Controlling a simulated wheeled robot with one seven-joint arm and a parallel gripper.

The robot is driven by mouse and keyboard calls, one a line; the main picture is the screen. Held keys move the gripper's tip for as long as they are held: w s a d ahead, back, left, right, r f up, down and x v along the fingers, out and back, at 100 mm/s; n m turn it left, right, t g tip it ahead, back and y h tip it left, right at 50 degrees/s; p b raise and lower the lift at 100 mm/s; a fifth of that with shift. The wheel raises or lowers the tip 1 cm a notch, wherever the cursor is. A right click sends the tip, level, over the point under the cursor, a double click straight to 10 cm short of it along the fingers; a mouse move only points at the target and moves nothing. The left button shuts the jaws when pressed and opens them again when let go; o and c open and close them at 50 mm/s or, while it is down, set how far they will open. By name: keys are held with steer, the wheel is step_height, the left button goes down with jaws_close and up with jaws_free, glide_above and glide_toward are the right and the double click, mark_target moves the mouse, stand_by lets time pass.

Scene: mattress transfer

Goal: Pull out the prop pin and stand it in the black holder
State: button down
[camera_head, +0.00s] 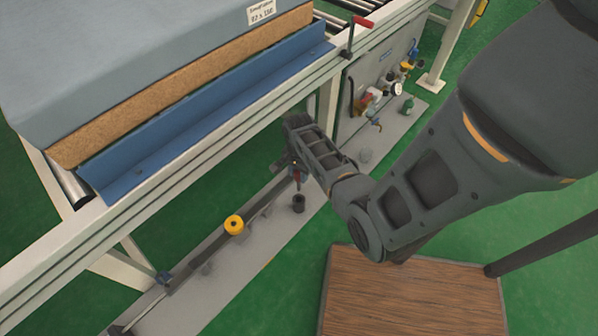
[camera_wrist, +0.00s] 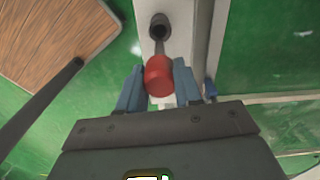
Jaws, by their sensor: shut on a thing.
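The prop pin has a red head (camera_wrist: 158,76) and a thin grey shaft. My gripper (camera_wrist: 159,88) is shut on the red head, with one blue finger on each side. In the head view my gripper (camera_head: 295,168) is partly hidden behind its own body, and a bit of the red pin (camera_head: 297,177) shows beneath it. The black holder (camera_head: 298,204) stands upright on the grey floor plate, just below the pin. In the wrist view the shaft points to the round opening of the holder (camera_wrist: 160,22). I cannot tell whether the tip is inside it.
A yellow knob (camera_head: 234,225) sits on a dark bar along the grey plate (camera_head: 222,285). The conveyor frame with a blue rail (camera_head: 215,112) and mattress (camera_head: 130,60) is at left. Valves and gauges (camera_head: 385,95) stand behind. A wooden-topped platform (camera_head: 410,298) is at front right.

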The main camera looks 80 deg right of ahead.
mark_target(299, 183)
steer(key=shift+f+b, duration=2.25)
steer(key=shift+f, duration=0.65)
step_height(299, 183, down, 7)
steer(key=b, duration=0.5)
steer(key=shift+f, duration=0.2)
stand_by(2.6)
steer(key=c, duration=0.7)
jaws_free()
steer(key=shift+r, duration=0.1)
steer(key=shift+r+p, duration=0.9)
steer(key=shift+r, duration=2.95)
